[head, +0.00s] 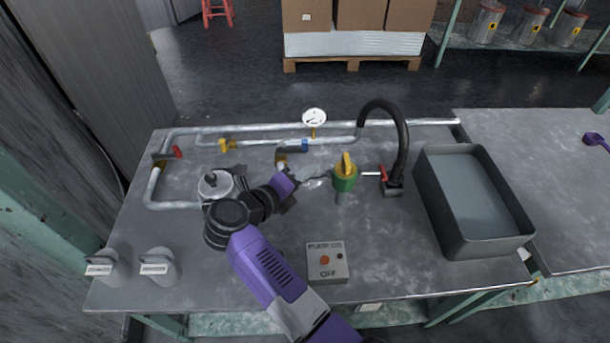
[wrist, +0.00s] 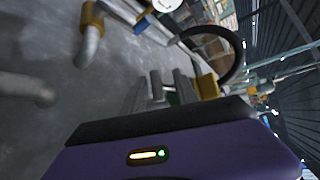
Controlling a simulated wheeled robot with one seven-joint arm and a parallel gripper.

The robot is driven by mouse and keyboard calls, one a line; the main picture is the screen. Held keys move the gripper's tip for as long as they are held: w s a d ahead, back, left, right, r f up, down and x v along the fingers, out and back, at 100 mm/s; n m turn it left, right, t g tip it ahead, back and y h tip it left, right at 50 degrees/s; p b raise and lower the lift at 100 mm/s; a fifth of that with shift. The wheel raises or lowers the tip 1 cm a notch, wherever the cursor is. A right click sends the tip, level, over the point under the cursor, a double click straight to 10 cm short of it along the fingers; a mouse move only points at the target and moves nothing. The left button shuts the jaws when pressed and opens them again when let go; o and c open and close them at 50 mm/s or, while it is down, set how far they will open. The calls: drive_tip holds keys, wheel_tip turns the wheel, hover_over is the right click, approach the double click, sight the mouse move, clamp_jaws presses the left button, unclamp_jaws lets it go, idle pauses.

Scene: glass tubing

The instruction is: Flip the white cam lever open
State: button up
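A green fitting (head: 345,182) with a yellow top (head: 347,163) stands upright right of the table's middle. A short white bar (head: 371,174), apparently the white cam lever, sticks out level from its right side toward a red handle (head: 383,173). My gripper (head: 312,180) is left of the green fitting, pointing at it, on the side away from the bar. In the wrist view its two grey fingers (wrist: 170,88) stand apart with a bit of green between or behind them. They seem to hold nothing.
A black curved spout (head: 402,140) rises just right of the fitting, beside a grey basin (head: 440,215). Pipes with a gauge (head: 314,118) and a blue-handled valve (head: 298,146) run behind. A switch box (head: 327,262) sits in front. Two grey weights with labels stand at front left.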

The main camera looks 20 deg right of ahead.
drive_tip(key=v, duration=0.7)
drive_tip(key=shift+s+a, duration=0.1)
drive_tip(key=shift+a, duration=0.05)
drive_tip(key=shift+p, duration=0.35)
